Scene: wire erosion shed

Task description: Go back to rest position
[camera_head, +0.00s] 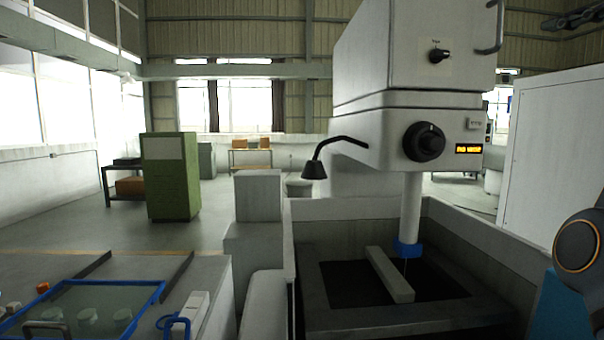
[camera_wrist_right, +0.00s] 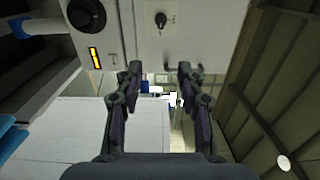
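My right gripper (camera_wrist_right: 159,80) shows in the right wrist view with its two fingers apart and nothing between them. The white machine head (camera_wrist_right: 140,30) with a black knob (camera_wrist_right: 86,15) and a lit yellow display (camera_wrist_right: 95,58) is beyond the fingers in that view. In the head view, part of my right arm (camera_head: 577,245) shows at the right edge, and its gripper is out of the picture. My left gripper is not seen in either view.
The erosion machine (camera_head: 415,60) stands over a grey open tank (camera_head: 350,208) with a pale bar (camera_head: 390,275) inside. A blue-rimmed case (camera_head: 150,292) lies on the bench at lower left.

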